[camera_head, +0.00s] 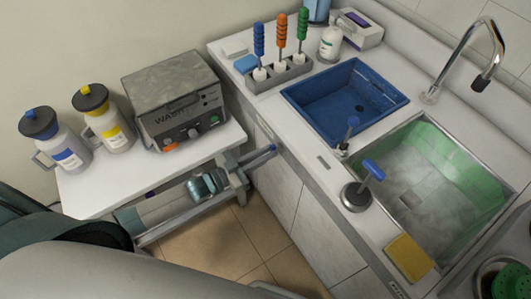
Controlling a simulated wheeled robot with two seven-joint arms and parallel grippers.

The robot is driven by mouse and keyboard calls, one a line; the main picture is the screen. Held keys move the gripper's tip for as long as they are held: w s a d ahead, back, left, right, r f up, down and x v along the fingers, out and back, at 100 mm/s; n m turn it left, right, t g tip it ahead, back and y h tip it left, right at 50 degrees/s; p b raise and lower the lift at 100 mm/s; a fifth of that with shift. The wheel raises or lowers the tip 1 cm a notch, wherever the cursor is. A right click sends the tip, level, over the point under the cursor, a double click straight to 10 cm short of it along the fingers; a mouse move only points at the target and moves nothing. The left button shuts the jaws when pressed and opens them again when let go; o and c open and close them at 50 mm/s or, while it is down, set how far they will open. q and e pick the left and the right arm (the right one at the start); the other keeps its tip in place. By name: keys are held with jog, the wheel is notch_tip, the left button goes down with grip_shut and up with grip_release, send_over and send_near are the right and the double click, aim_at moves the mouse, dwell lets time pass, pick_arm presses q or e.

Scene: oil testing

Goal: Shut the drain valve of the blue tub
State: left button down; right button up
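The blue tub (320,103) is set into the white counter and looks empty, with a dark drain hole in its floor. Whether either valve is open or shut is not clear. My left gripper (272,149) is left of the counter, low beside the cabinet fronts and apart from both valves. Its fingers look together and empty. My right gripper is not visible.
A metal sink (415,200) with green walls and cloudy liquid lies right of the valves, under a tall faucet (468,50). A yellow sponge (409,257) lies in front. A rack (283,76) of colored-handled tools stands behind. A side table (85,195) holds jugs and a grey machine.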

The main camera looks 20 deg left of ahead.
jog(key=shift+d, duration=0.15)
pick_arm(q)
jog(key=shift+m, duration=0.4)
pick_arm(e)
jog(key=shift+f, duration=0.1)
pick_arm(q)
jog(key=m+b, duration=0.2)
jog(key=m, duration=0.3)
jog(key=m+b, duration=0.2)
jog(key=m, duration=0.4)
jog(key=m+b, duration=0.1)
jog(key=m, duration=0.5)
jog(key=shift+s+d+f+b, duration=0.2)
jog(key=shift+d+f+b, duration=0.05)
jog(key=shift+f+b, duration=0.15)
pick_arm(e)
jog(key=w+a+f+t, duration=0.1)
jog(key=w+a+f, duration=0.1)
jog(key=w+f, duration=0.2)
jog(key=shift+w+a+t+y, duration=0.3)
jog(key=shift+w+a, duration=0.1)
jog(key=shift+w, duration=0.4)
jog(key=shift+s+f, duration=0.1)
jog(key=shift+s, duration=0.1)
pick_arm(q)
jog(key=c, duration=1.8)
grip_release()
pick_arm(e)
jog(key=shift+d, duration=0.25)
